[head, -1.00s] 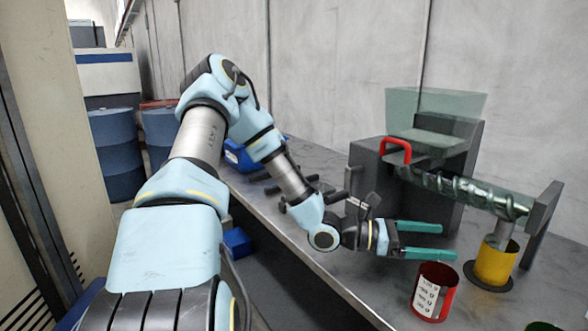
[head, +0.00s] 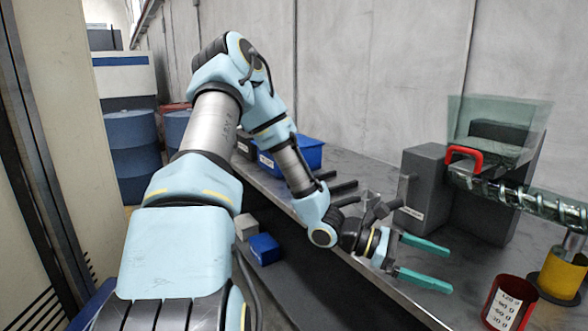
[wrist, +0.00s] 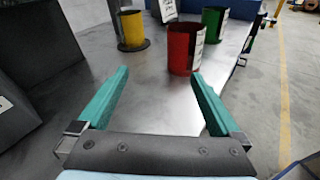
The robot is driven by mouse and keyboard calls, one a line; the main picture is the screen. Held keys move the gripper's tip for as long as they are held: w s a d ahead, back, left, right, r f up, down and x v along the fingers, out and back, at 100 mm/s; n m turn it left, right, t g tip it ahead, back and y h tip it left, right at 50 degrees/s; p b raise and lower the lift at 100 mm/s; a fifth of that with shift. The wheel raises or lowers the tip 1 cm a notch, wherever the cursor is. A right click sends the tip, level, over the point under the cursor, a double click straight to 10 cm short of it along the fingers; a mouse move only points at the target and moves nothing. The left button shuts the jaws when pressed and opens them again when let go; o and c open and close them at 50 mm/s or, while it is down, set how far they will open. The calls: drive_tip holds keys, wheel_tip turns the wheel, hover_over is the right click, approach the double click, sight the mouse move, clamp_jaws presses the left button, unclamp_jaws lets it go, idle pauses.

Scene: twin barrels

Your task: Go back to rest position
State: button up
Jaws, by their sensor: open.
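My gripper (head: 437,263) has two teal fingers. It is open and empty above the front part of the metal bench (head: 380,185), left of the red cup in the head view. My arm bends up and back from it toward my body. In the wrist view the open fingers (wrist: 155,85) point along the bench, with nothing between them.
A red cup (head: 500,309) with a printed label and a yellow cup (head: 560,275) stand to the right, by the grey screw machine (head: 488,205). The wrist view adds a green cup (wrist: 213,24). Blue bins (head: 300,152) and barrels (head: 133,145) are further left.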

drive_tip(key=a+f+m+y, duration=0.1)
drive_tip(key=a, duration=0.1)
drive_tip(key=s+a+f+m+y, duration=0.1)
drive_tip(key=a+m+y, duration=0.1)
drive_tip(key=a, duration=0.1)
drive_tip(key=s+a+f+m+y, duration=0.1)
drive_tip(key=a+y, duration=0.1)
drive_tip(key=a, duration=0.1)
drive_tip(key=shift+s+a+m+g, duration=0.1)
drive_tip(key=shift+a+m+g, duration=0.05)
drive_tip(key=shift+m+g, duration=0.2)
drive_tip(key=w+a+r+m+t+y, duration=0.2)
drive_tip(key=a+y, duration=0.1)
drive_tip(key=a, duration=0.5)
drive_tip(key=w+a+r+m+t+y, duration=0.2)
drive_tip(key=a+m+t+y, duration=0.1)
drive_tip(key=a, duration=0.6)
drive_tip(key=w+a+r+m+t+y, duration=0.2)
drive_tip(key=a+m+t+y, duration=0.1)
drive_tip(key=a, duration=0.5)
drive_tip(key=shift+w+a+y, duration=0.3)
drive_tip(key=shift+a, duration=0.1)
drive_tip(key=shift+m, duration=0.25)
